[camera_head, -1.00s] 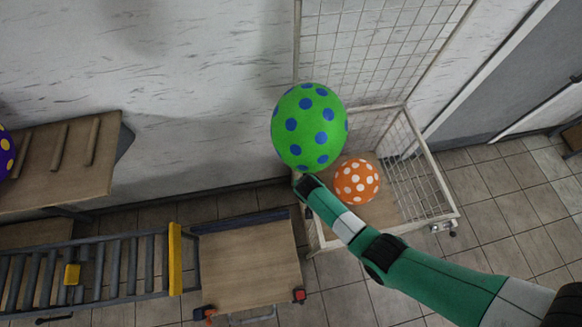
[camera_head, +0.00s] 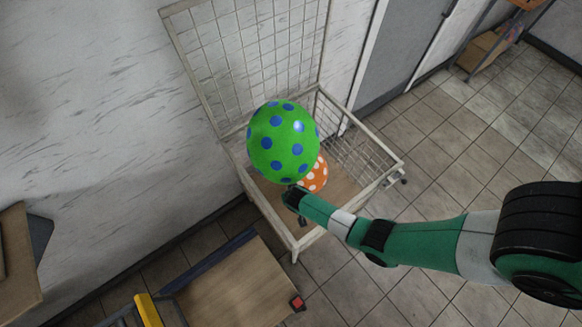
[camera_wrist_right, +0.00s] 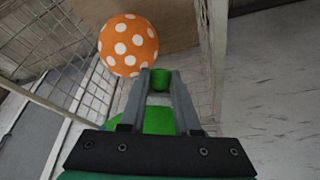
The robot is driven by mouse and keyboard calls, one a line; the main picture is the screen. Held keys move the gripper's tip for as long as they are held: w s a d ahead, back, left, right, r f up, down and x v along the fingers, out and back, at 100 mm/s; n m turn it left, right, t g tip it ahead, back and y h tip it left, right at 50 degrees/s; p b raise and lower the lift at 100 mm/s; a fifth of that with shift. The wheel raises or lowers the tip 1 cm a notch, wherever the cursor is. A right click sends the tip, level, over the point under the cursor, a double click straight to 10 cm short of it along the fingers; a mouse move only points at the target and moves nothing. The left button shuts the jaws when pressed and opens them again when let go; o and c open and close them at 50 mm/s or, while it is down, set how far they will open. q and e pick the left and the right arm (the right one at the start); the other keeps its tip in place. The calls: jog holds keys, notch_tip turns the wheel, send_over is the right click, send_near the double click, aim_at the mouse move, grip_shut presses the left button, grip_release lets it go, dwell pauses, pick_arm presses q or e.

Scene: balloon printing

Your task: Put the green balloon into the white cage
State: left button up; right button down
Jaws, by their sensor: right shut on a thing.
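The green balloon with blue dots (camera_head: 283,142) is held up by my right gripper (camera_head: 292,197), at the end of my green right arm. The right wrist view shows the right gripper (camera_wrist_right: 160,75) shut on the balloon's green neck (camera_wrist_right: 160,79). In the head view the balloon appears over the white wire cage (camera_head: 375,185) and covers part of it. The cage has an open top, a wooden floor and a raised mesh panel at the back. The balloon's exact height over the cage cannot be told. My left gripper is not in view.
An orange balloon with white dots (camera_head: 314,175) lies in the cage, partly hidden behind the green one; it also shows in the right wrist view (camera_wrist_right: 128,45). A wooden platform (camera_head: 240,285) stands left of the cage. Tiled floor (camera_head: 440,150) is clear to the right.

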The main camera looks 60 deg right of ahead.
notch_tip(320, 180, down, 11)
jog(key=b, duration=0.9)
jog(key=shift+f, duration=0.2)
jog(key=c, duration=0.5)
grip_release()
jog(key=shift+c, duration=0.2)
jog(key=s+a+r+p, duration=0.4)
jog(key=s+r+p, duration=0.2)
jog(key=s+p, duration=0.3)
jog(key=p, duration=0.3)
jog(key=shift+a, duration=0.25)
